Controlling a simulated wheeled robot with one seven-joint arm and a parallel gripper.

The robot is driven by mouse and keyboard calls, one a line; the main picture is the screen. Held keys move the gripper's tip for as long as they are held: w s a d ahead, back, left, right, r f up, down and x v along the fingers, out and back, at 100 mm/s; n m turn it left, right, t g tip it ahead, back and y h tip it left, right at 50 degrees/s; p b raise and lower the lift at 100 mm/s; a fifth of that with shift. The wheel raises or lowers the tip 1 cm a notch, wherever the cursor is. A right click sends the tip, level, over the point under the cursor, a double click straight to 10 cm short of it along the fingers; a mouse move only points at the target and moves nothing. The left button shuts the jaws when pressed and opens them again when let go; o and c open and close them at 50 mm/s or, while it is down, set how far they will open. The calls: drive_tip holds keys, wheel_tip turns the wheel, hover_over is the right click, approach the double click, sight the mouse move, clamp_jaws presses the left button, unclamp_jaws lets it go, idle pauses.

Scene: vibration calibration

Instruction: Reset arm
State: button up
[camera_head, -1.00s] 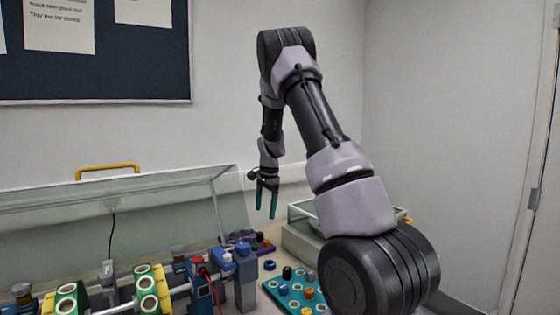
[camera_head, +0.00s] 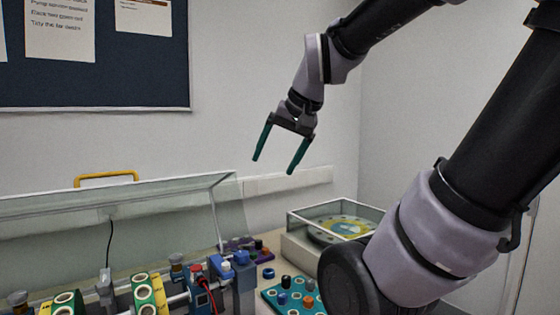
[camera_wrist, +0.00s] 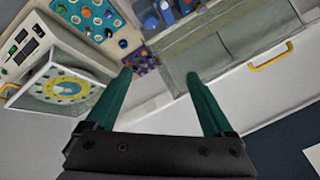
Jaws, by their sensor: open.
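My gripper (camera_head: 274,166) hangs in the air in the head view, above the bench and in front of the pale wall. Its two green fingers are spread apart with nothing between them. The wrist view also shows the open, empty fingers (camera_wrist: 160,75), with the bench below. My arm reaches in from the right side of the head view.
A teal tray (camera_head: 272,296) with several knobs, a purple tray (camera_head: 232,244) and a glass-cased dial (camera_head: 340,228) sit on the bench. The air around my gripper is clear.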

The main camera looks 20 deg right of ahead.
drive_tip(key=shift+s+a+f+n+t, duration=0.15)
drive_tip(key=shift+s+n+t, duration=0.15)
drive_tip(key=shift+s, duration=1.05)
